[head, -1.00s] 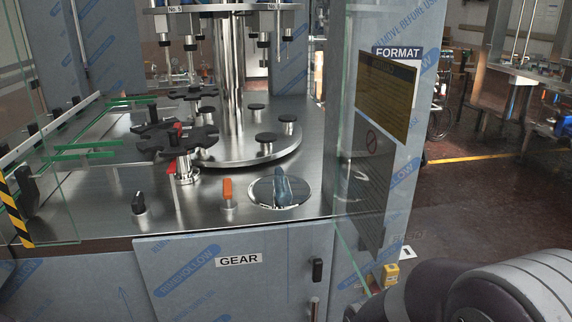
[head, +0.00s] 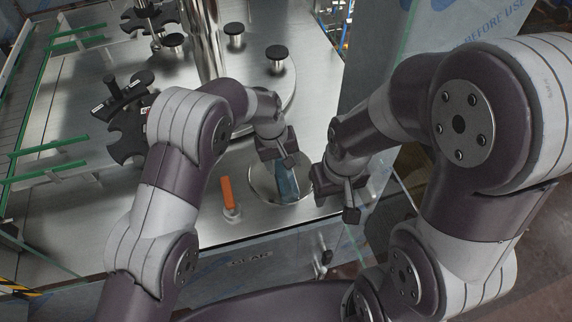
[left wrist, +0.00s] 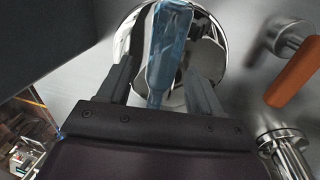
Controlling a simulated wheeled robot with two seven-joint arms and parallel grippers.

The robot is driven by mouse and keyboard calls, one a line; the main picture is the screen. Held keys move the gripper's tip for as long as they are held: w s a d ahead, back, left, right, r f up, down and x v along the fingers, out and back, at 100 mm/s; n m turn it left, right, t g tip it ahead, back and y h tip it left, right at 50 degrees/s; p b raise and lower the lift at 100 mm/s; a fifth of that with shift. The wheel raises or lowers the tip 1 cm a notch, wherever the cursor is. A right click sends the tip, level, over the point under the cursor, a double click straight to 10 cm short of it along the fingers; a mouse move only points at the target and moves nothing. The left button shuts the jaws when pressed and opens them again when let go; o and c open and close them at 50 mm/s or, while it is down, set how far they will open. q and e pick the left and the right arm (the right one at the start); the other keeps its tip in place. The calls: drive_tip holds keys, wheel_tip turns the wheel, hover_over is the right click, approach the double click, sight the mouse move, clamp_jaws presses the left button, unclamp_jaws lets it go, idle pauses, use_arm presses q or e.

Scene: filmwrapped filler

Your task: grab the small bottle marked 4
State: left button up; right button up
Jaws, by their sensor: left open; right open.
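A small blue, see-through bottle (head: 287,185) stands or lies on a round shiny plate (head: 262,188) near the machine table's front edge; no number on it is readable. My left gripper (head: 284,158) is open just above and beside it. In the left wrist view the bottle (left wrist: 168,45) appears between the two spread fingers of my left gripper (left wrist: 160,68), and I cannot tell whether they touch it. My right gripper (head: 345,198) is open and empty, to the right of the plate by the table's edge.
An orange handle (head: 228,194) stands just left of the plate. Black-capped posts (head: 276,58) rise from the round platform behind. Dark star wheels (head: 125,125) and green rails (head: 45,172) are on the left. A glass panel (head: 408,190) is near my right arm.

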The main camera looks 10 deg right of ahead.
sight(286, 176)
use_arm(q)
drive_tip(key=f+p, duration=0.1)
drive_tip(key=s+f+p, duration=0.1)
drive_tip(key=f, duration=0.1)
drive_tip(key=shift+a, duration=0.2)
drive_tip(key=f, duration=0.1)
drive_tip(key=d+f+p, duration=0.1)
drive_tip(key=f, duration=0.1)
drive_tip(key=shift+w+f, duration=0.15)
drive_tip(key=shift+f, duration=0.2)
drive_tip(key=shift+a, duration=0.1)
drive_tip(key=shift+r, duration=0.1)
drive_tip(key=c, duration=0.8)
